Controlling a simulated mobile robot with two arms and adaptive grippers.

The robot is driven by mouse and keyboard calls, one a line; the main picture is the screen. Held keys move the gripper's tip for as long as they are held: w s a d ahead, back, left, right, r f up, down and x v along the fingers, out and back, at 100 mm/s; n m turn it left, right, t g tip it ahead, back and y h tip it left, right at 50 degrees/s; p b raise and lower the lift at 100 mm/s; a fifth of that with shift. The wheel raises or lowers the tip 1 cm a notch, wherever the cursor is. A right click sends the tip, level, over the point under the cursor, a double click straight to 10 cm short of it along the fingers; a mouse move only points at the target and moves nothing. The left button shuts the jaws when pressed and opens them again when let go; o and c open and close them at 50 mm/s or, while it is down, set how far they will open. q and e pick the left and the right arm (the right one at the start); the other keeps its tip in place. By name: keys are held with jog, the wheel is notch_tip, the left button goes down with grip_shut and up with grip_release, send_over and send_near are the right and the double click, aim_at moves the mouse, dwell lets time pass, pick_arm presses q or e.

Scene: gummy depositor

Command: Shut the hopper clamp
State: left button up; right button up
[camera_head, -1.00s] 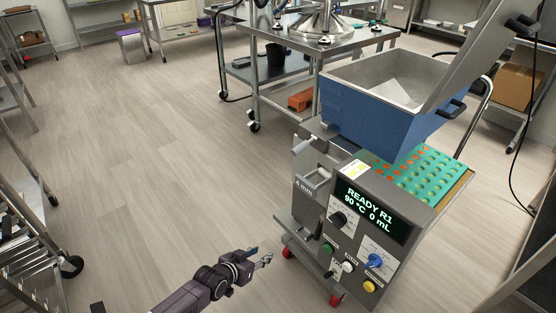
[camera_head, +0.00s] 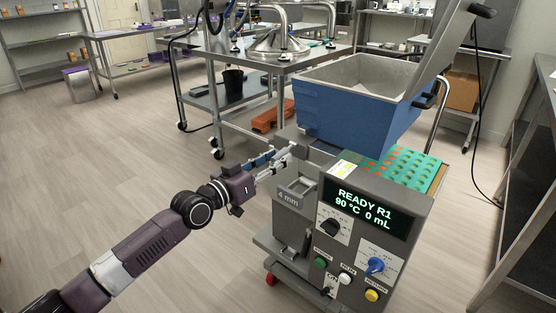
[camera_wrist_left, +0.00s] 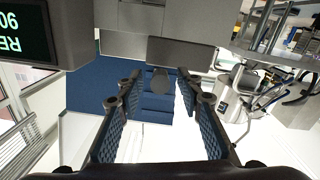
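The blue hopper (camera_head: 345,115) sits on top of the depositor machine with its lid (camera_head: 450,45) raised. The hopper clamp (camera_head: 292,134) is a dark grey part at the hopper's left side, mostly hidden behind my left gripper (camera_head: 280,159) in the head view. In the left wrist view, the clamp shows as a grey block (camera_wrist_left: 183,53) with a rounded knob (camera_wrist_left: 160,80). The knob lies between my left fingertips, with gaps visible at both sides. The left gripper is open. My right gripper is not in view.
The machine's front panel (camera_head: 350,225), with a lit display and several knobs and buttons, is right of my left gripper. A green mould tray (camera_head: 405,165) lies beneath the hopper. A steel cart (camera_head: 225,115) stands behind.

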pick_arm(q)
jog(key=shift+w+d, duration=0.45)
jog(key=shift+w, duration=0.15)
grip_shut()
